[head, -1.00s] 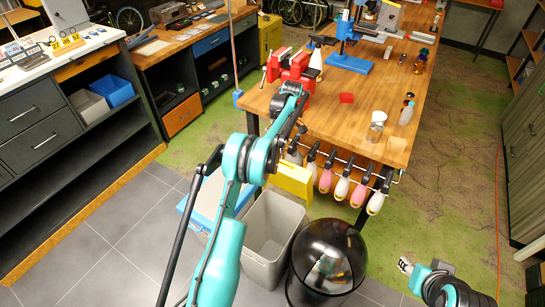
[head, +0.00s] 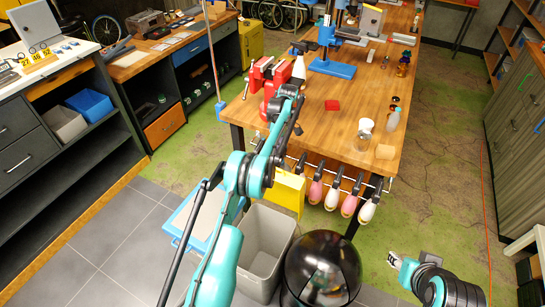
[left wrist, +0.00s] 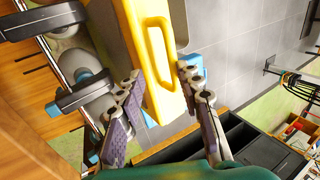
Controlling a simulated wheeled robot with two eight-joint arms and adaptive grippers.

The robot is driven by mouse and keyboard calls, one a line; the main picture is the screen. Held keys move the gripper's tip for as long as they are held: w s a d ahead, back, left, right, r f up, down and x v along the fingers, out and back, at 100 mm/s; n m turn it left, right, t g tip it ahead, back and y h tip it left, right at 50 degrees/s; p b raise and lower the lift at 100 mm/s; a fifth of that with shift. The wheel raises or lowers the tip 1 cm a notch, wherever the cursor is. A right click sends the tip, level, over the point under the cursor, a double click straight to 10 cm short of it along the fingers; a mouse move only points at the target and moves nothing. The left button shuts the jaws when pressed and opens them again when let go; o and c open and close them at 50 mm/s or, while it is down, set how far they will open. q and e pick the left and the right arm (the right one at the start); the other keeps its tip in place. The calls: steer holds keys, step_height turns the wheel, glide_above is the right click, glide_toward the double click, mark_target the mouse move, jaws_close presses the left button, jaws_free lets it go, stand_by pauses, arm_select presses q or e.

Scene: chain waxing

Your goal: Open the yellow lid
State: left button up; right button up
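The yellow lid (head: 287,192) stands roughly upright at the back of the grey bin (head: 265,250), below the workbench's front edge. In the left wrist view the lid (left wrist: 143,35) is close, with a long handle slot toward me. The fingers of my left gripper (left wrist: 160,82) are spread apart on either side of its handle edge; I cannot tell whether they touch it. In the head view that gripper is largely hidden by my left arm. My right gripper (head: 394,260) hangs over the floor at lower right, away from the lid; its finger opening is unclear.
A black round bin (head: 322,275) stands right of the grey bin, and a blue-rimmed bin (head: 180,220) stands left. A red vise (head: 270,80) sits on the bench corner.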

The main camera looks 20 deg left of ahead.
arm_select(q)
steer(key=o, duration=0.6)
steer(key=shift+w+d+f, duration=0.25)
steer(key=shift+w+f, duration=0.35)
steer(key=shift+f, duration=0.25)
steer(key=shift+c, duration=0.2)
steer(key=shift+r, duration=0.1)
steer(key=shift+c, duration=0.2)
arm_select(e)
steer(key=shift+w+f, duration=0.15)
steer(key=shift+w, duration=0.2)
arm_select(q)
steer(key=shift+s, duration=0.1)
steer(key=shift+c, duration=0.5)
steer(key=shift+r, duration=0.15)
steer(key=shift+c, duration=0.4)
steer(key=shift+r, duration=0.35)
steer(key=shift+c, duration=0.9)
steer(key=r, duration=0.9)
steer(key=shift+s+a+r, duration=0.1)
steer(key=shift+a+r, duration=0.1)
steer(key=shift+r, duration=0.15)
steer(key=shift+c, duration=0.8)
arm_select(e)
steer(key=shift+w, duration=0.15)
